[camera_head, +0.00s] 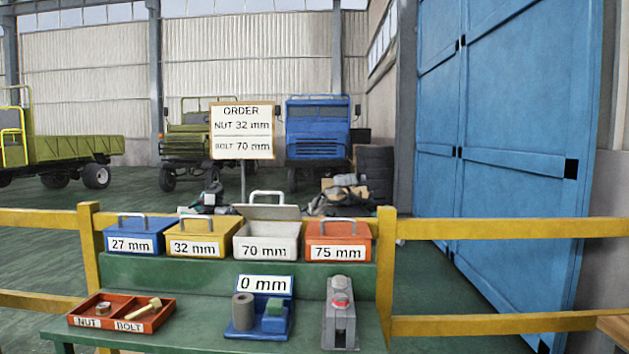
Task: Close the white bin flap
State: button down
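The white bin (266,243), labelled 70 mm, stands on the green shelf between the yellow and red bins. Its flap (268,211) is raised, tilted up at the back, with a handle on its top edge. The inside of the bin is mostly hidden by its front wall. The blue 27 mm bin (133,237), yellow 32 mm bin (196,239) and red 75 mm bin (338,242) have their flaps down. My gripper is not in view.
A red tray (121,312) marked NUT and BOLT holds a nut and a bolt on the green bench. A blue gauge reading 0 mm (263,285) and a grey device with a red button (341,312) stand beside it. Yellow rails (506,229) flank the bench.

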aim_at(250, 211)
jog(key=z, duration=2.2)
jog(key=k, duration=1.3)
jog(key=u, duration=2.1)
jog(key=i, duration=1)
jog(key=u, duration=0.1)
